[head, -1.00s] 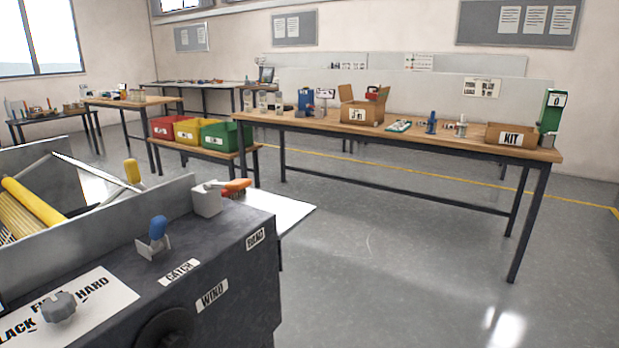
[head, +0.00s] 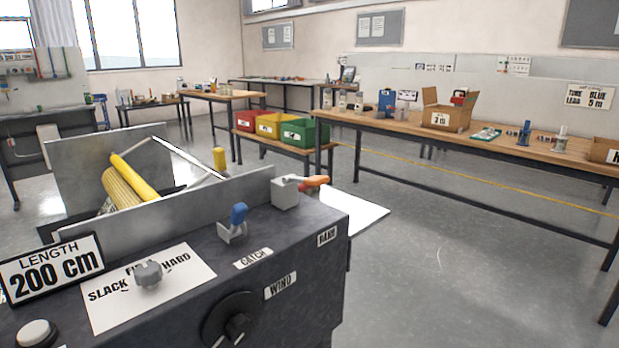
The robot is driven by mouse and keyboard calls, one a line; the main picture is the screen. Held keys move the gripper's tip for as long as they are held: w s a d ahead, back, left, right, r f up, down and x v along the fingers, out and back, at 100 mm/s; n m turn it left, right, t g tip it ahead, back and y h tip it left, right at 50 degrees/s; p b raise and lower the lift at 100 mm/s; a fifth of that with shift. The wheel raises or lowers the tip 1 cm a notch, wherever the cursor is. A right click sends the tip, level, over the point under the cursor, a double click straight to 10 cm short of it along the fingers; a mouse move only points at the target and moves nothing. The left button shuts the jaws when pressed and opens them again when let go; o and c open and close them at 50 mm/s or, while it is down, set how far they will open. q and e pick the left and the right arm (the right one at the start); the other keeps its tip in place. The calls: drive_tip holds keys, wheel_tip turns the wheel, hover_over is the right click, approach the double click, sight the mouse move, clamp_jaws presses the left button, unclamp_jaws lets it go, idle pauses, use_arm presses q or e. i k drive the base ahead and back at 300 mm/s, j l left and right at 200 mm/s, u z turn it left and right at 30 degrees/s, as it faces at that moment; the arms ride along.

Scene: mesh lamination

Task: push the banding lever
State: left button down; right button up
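The banding lever (head: 313,182) has an orange handle on a grey block at the right end of the dark machine top. It sits above a label (head: 327,236) that seems to read BAND. The handle points to the right. Neither of my grippers is in the head view, and nothing touches the lever.
The machine (head: 290,235) fills the lower left, with a blue catch lever (head: 238,214), a black wind knob (head: 236,325) and a grey tension knob (head: 148,273). A long workbench (head: 480,140) stands at the back right. Open grey floor (head: 450,260) lies between.

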sight(316, 181)
drive_tip(key=i+l+u, duration=0.3)
drive_tip(key=l, duration=0.35)
drive_tip(key=i+l+u, duration=0.15)
drive_tip(key=i+l, duration=0.15)
drive_tip(key=i+l+u, duration=0.15)
drive_tip(key=l, duration=0.25)
drive_tip(key=i+l+u, duration=0.2)
drive_tip(key=l, duration=0.2)
drive_tip(key=i+l+u, duration=0.15)
drive_tip(key=l, duration=0.25)
drive_tip(key=k+j, duration=0.05)
